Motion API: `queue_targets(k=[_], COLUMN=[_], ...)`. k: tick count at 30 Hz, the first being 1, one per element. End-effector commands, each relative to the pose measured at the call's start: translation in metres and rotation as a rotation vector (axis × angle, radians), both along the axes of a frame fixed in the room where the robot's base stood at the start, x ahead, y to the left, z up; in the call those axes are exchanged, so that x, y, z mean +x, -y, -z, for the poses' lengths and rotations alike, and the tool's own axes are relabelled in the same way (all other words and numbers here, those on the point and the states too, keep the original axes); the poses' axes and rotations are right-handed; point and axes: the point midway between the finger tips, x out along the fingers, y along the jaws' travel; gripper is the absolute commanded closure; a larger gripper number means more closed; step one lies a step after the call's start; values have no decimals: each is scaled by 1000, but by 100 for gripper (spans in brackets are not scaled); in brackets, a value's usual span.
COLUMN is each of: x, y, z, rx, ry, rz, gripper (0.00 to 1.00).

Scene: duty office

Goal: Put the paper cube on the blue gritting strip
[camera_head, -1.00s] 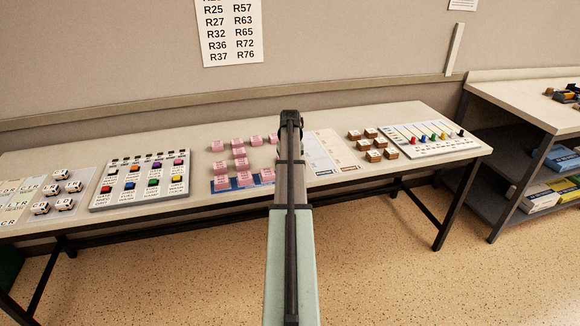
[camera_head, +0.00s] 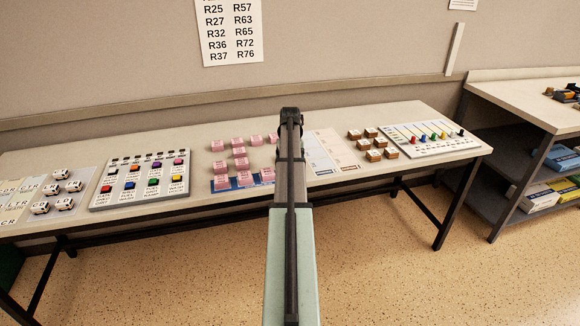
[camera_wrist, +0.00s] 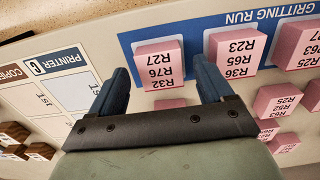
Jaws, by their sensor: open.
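Several pink paper cubes printed with route numbers stand on the table; which one the task means is not clear. In the wrist view, a row stands on the blue gritting strip (camera_wrist: 194,29), including cubes R32 R76 R27 (camera_wrist: 160,62) and R36 R65 R23 (camera_wrist: 236,52). My gripper (camera_wrist: 160,80) is open and empty, its fingers appearing on either side of the first cube; their height above it is unclear. Part of another pink cube (camera_wrist: 169,103) shows behind my gripper's crossbar. In the head view, the strip (camera_head: 233,183) lies left of my arm, which hides its right end.
More pink cubes (camera_head: 218,146) stand behind the strip. A white chart with printer and copier columns (camera_head: 322,150) lies right of it, then brown blocks (camera_head: 375,155) and a slider panel (camera_head: 428,138). A button panel (camera_head: 142,180) and white cubes (camera_head: 62,174) are left.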

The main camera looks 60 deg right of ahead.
Motion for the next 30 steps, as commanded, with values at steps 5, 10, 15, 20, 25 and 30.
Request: queue_targets(k=[5,10,15,20,25,30], x=[0,1,0,0,0,0], y=[1,1,1,0,0,0], z=[-31,-63,-89,-105,-111,-112], rx=[-2,-3,-1,-1,0,0], ry=[1,1,1,1,0,0], rz=[0,0,0,0,0,0], gripper=[20,20,20,20,20,20])
